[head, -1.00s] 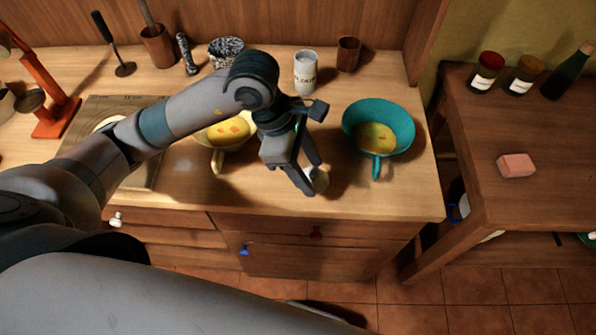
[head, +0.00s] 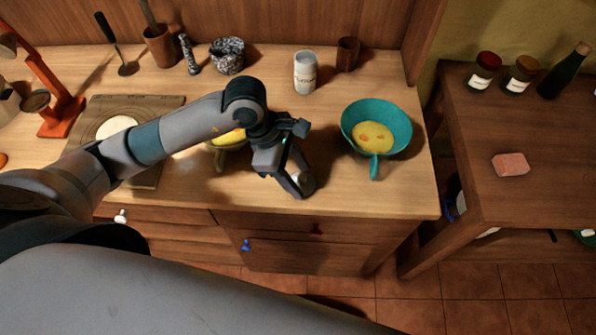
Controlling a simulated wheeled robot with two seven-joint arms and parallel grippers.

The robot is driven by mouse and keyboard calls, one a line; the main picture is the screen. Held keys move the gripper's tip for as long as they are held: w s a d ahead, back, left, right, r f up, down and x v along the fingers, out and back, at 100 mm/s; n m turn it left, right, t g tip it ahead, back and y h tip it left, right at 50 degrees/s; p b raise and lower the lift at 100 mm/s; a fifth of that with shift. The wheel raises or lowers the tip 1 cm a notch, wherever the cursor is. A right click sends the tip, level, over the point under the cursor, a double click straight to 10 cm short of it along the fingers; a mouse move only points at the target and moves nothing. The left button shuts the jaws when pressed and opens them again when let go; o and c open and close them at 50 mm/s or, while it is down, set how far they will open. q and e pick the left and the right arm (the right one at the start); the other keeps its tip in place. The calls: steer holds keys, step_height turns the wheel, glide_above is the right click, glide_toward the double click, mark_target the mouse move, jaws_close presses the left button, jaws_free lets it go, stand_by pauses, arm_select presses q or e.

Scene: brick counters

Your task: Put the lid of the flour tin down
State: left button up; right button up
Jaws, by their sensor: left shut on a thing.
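The flour tin (head: 305,73), a pale cylinder with a dark printed label, stands upright at the back middle of the counter. My left gripper (head: 300,188) points down near the counter's front edge, well in front of the tin. It is shut on a small pale round piece, which looks like the lid (head: 306,184). The fingers hide part of the lid. I cannot tell whether it touches the counter top. My right gripper is not in view.
A teal pan (head: 390,117) with yellow food is right of my gripper. A second pan of yellow food (head: 228,138) is partly behind my left arm. A board (head: 140,177) lies left. A brown cup (head: 347,54) stands beside the tin. Bare counter (head: 335,195) lies right of the lid.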

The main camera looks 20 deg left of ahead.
arm_select(q)
steer(key=shift+f, duration=0.2)
steer(key=shift+f, duration=0.15)
steer(key=shift+f+b, duration=0.1)
steer(key=shift+b, duration=0.2)
steer(key=o, duration=1)
steer(key=shift+r+p, duration=0.3)
